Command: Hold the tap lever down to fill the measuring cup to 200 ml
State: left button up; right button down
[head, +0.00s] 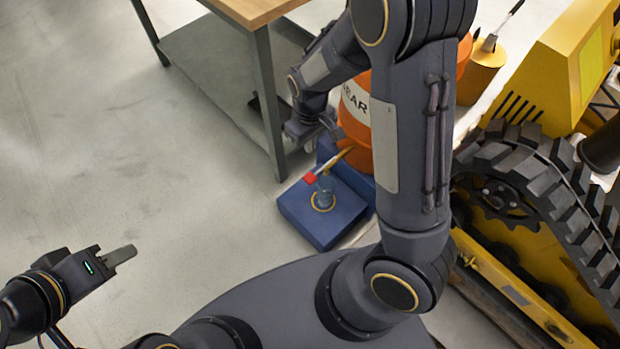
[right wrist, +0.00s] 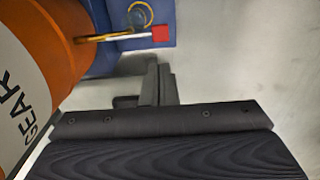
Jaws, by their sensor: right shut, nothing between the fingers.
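The tap lever, a pale rod with a red tip (head: 311,178), sticks out from the low front of the orange drum (head: 358,130) marked "GEAR". In the right wrist view the red tip (right wrist: 160,33) is beyond my fingers. The clear measuring cup (head: 325,190) stands on the blue stand (head: 303,213) at a yellow ring, below the lever; its fill level is too small to read. My right gripper (head: 328,128) is shut and empty beside the drum, apart from the lever; its fingers (right wrist: 160,85) show in the wrist view. My left gripper (head: 122,255) is away at the lower left.
A wooden-topped table (head: 255,12) with a metal leg and lower shelf stands behind left of the drum. A yellow tracked machine (head: 540,80) fills the right side. The grey floor at left is clear. My right arm hides part of the drum.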

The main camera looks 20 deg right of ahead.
aim_at(310, 177)
jog(key=shift+f, duration=0.1)
notch_tip(310, 177, down, 14)
jog(key=b, duration=0.5)
jog(key=shift+b, duration=0.4)
jog(key=shift+f, duration=0.1)
